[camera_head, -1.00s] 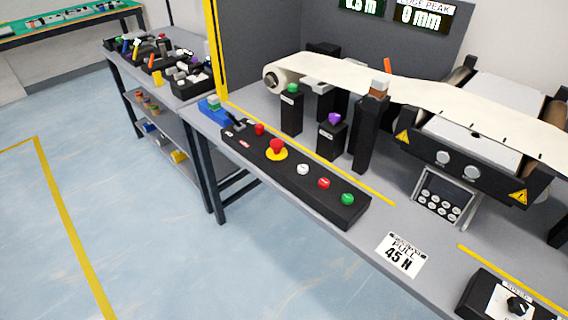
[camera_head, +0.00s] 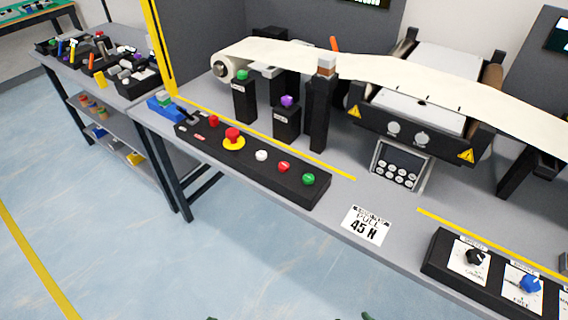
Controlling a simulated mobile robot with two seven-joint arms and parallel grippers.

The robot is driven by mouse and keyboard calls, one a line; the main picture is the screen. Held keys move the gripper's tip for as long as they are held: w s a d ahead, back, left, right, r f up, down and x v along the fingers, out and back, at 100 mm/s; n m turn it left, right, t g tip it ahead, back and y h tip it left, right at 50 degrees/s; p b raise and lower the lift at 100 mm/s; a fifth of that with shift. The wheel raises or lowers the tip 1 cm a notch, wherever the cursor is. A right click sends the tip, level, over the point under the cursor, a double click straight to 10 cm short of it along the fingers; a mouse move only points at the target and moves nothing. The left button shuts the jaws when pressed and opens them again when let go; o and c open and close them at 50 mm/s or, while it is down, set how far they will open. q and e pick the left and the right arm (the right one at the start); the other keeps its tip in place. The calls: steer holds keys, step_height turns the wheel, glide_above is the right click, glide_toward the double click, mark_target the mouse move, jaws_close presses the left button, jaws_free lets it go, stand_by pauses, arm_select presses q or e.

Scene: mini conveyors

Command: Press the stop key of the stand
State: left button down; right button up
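A tilted keypad (camera_head: 402,165) with several round pale keys stands on the bench under the front of the black machine. Its key labels are too small to read. A long black control box (camera_head: 250,164) lies along the bench's front edge. It carries a red mushroom button (camera_head: 233,135) on a yellow ring, a smaller red button (camera_head: 213,120), a white button (camera_head: 261,155), a red button (camera_head: 284,167) and a green button (camera_head: 308,179). I cannot read which key is the stop key. Neither gripper can be made out in the head view.
A pale belt (camera_head: 390,72) runs above the bench past black posts (camera_head: 319,115). A "PULL 45 N" label (camera_head: 366,225) lies on the bench. A black box with knobs (camera_head: 437,255) is at the lower right. Small dark green bits show at the bottom edge. Floor is clear at lower left.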

jaws_close()
stand_by(0.3)
stand_by(1.2)
